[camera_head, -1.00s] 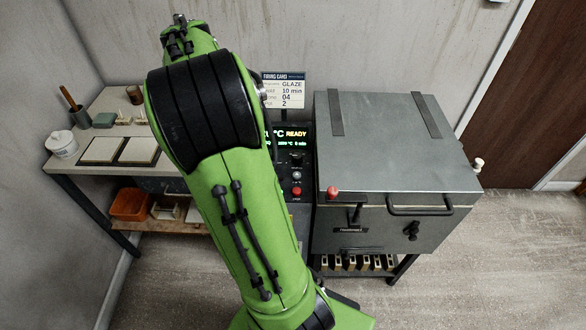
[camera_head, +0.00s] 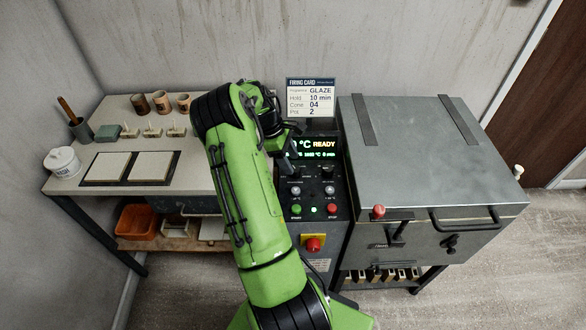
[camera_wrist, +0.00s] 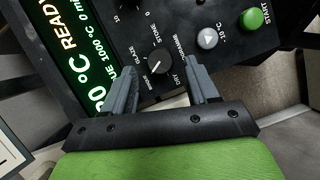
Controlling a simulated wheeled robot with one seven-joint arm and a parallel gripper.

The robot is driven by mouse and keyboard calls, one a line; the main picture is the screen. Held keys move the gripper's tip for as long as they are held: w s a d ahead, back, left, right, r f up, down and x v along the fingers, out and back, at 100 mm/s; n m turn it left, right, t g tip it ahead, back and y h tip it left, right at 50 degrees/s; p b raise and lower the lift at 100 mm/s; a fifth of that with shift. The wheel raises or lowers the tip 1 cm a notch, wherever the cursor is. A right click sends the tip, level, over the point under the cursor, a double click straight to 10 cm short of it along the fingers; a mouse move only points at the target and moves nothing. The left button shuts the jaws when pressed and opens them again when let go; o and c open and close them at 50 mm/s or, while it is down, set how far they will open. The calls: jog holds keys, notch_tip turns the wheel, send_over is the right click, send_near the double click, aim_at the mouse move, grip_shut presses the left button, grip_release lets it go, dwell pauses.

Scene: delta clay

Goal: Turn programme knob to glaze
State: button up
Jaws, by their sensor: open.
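The programme knob (camera_wrist: 159,64) is a small round black knob on the dark control panel (camera_wrist: 175,30) in the wrist view. The labels DRY, BISQUE, GLAZE and STONE stand around it; I cannot tell surely where its pointer sits. My gripper (camera_wrist: 162,72) is open, its two grey fingers on either side of the knob, with no clear contact. In the head view my gripper (camera_head: 288,158) is at the panel and hides the knob. The display (camera_head: 318,145) reads READY; in the wrist view its lower line ends in "UE 1000 °C 0 min".
A firing card (camera_head: 311,98) reading GLAZE, 10 min, cone 04 stands behind the panel. Start (camera_head: 296,209) and stop (camera_head: 332,209) buttons and a red emergency button (camera_head: 313,244) are below. The grey kiln (camera_head: 430,145) stands right, a worktable (camera_head: 190,180) left.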

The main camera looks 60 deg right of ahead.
aim_at(295, 168)
jog(key=x, duration=0.3)
jog(key=shift+f, duration=0.1)
jog(key=shift+c, duration=0.4)
jog(key=c, duration=0.9)
jog(key=shift+c, duration=0.2)
